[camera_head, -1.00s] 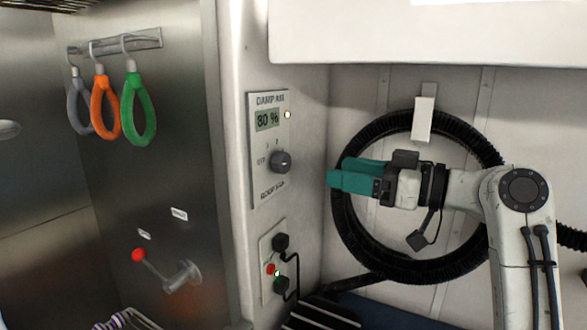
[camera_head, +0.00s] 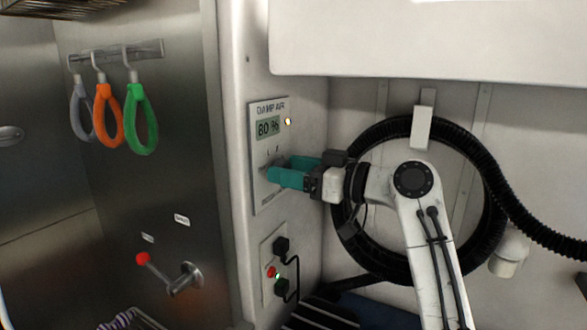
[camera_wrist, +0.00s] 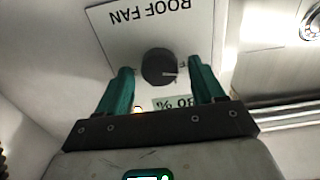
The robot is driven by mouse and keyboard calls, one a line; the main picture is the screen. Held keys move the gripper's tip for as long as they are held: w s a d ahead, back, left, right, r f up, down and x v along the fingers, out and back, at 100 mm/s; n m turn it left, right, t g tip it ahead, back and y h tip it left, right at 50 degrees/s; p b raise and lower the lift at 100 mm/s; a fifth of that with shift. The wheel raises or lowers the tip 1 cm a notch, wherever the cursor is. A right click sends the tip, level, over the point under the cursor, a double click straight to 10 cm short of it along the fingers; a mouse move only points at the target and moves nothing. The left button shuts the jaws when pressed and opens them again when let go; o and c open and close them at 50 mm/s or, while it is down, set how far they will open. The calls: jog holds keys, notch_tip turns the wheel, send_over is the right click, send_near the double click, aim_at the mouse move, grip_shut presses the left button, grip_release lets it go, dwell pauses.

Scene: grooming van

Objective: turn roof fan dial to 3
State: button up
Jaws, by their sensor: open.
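The dark round roof fan dial (camera_wrist: 158,67) sits on a white panel (camera_wrist: 105,15) marked ROOF FAN, upside down in the wrist view. A light pointer mark is at the dial's right side there, toward partly hidden lettering ending in F. My gripper (camera_wrist: 160,70) is open, its two teal fingers on either side of the dial in that view. I cannot tell whether they touch it. In the head view my gripper (camera_head: 280,168) is at the panel's lower half and hides most of the dial. The panel's display (camera_head: 268,127) reads 80 %, with a small lit lamp (camera_head: 288,121) beside it.
Below the panel is a socket plate (camera_head: 267,293) with black plugs and a red button. A black hose (camera_head: 470,150) coils on the wall behind my arm. Coloured loops (camera_head: 140,120) and a red-knobbed lever (camera_head: 143,258) are on the left wall.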

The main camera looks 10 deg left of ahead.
jog(key=c, duration=1)
jog(key=shift+c, duration=0.2)
